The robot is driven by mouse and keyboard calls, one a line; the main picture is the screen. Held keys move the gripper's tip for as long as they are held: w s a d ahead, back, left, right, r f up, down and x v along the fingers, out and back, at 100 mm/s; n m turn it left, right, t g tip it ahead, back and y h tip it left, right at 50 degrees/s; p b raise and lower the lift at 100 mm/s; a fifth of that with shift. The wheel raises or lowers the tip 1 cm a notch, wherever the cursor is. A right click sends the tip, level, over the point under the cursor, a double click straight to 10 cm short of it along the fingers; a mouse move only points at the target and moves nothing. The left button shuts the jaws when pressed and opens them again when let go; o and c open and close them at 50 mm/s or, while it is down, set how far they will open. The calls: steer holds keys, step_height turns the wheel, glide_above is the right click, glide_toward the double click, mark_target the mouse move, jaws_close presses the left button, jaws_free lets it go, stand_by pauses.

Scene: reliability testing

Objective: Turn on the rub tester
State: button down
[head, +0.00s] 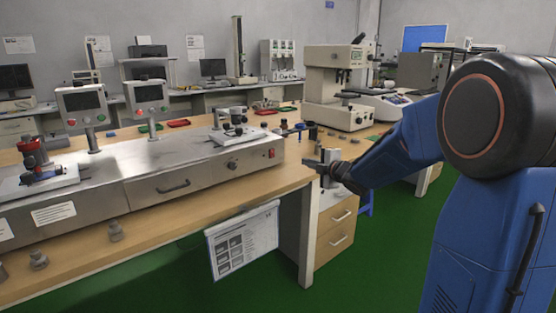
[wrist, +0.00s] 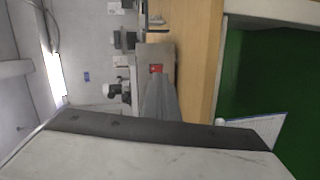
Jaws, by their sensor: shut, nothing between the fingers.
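A long metal bench machine, seemingly the rub tester (head: 205,165), stands on the wooden table at left, with a dark knob (head: 232,166) and a small red switch (head: 271,153) at its right front end. The red switch also shows in the wrist view (wrist: 155,69), just beyond my fingertips in the picture. My gripper (head: 311,163) is shut and empty, to the right of the machine's end near the table edge. It appears apart from the switch. In the wrist view my gripper (wrist: 158,82) points toward the switch. The switch position is too small to tell.
Two control screens (head: 82,101) (head: 150,92) rise behind the machine. A large beige instrument (head: 327,85) stands farther back on the table. A printed sheet (head: 243,241) hangs from the table's front edge. Drawers (head: 336,226) sit under the right end. The green floor in front is clear.

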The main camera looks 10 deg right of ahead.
mark_target(273, 157)
steer(key=shift+w+a+f+n+y, duration=0.5)
steer(key=shift+w+n+y, duration=0.1)
steer(key=shift+n+y, duration=0.2)
steer(key=shift+w+a+f+n+y, duration=0.35)
steer(key=shift+w+f+n+y, duration=0.1)
steer(key=shift+w+n+y, duration=0.25)
steer(key=x, duration=1.3)
steer(key=shift+w+a+f, duration=0.25)
steer(key=shift+w+f, duration=0.05)
steer(key=shift+w+a, duration=0.1)
steer(key=shift+w, duration=0.05)
steer(key=shift+f, duration=0.1)
